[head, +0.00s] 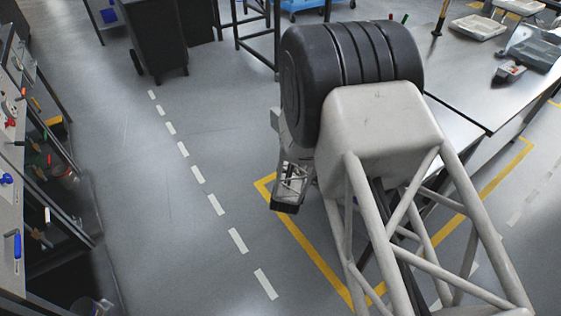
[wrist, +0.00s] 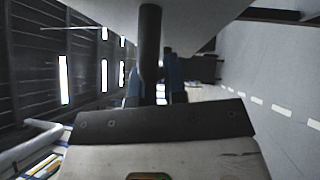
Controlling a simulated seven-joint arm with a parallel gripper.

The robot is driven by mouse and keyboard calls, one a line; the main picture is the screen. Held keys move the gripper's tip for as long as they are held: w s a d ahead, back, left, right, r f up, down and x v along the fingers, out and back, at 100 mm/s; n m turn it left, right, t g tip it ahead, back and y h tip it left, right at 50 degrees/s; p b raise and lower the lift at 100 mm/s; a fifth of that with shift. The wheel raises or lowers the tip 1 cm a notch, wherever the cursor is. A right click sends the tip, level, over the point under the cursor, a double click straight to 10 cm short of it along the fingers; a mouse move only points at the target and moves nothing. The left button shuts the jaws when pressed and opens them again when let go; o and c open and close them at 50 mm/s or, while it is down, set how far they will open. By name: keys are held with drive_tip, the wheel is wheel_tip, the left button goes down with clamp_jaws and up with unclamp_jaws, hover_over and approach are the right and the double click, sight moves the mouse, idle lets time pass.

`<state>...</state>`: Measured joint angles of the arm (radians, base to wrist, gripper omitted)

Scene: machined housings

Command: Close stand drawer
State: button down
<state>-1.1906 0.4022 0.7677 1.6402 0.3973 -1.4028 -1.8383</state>
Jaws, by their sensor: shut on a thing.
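My gripper (wrist: 156,88) shows in the wrist view, with two blue-sided fingers beyond its dark plate. The fingers are shut on a black bar (wrist: 150,40), which looks like the drawer's handle and runs up the picture between them. The bar lies against a pale grey surface (wrist: 205,18), probably the front of the stand or its drawer. How far the drawer stands out cannot be told. In the head view, my arm hides the fingertips, the handle and the drawer; only part of my wrist shows beside the arm, above the floor.
A steel-topped table (head: 470,85) stands at the right, with grey machined parts (head: 480,27) on it. A tool rack (head: 15,160) is at the left edge and a black bin (head: 155,40) at the back. The floor (head: 140,190) between them is clear.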

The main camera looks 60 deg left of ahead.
drive_tip(key=w, duration=1.4)
drive_tip(key=shift+w, duration=0.2)
drive_tip(key=c, duration=1.3)
unclamp_jaws()
drive_tip(key=shift+o, duration=0.7)
drive_tip(key=shift+s, duration=0.1)
drive_tip(key=shift+v, duration=3.85)
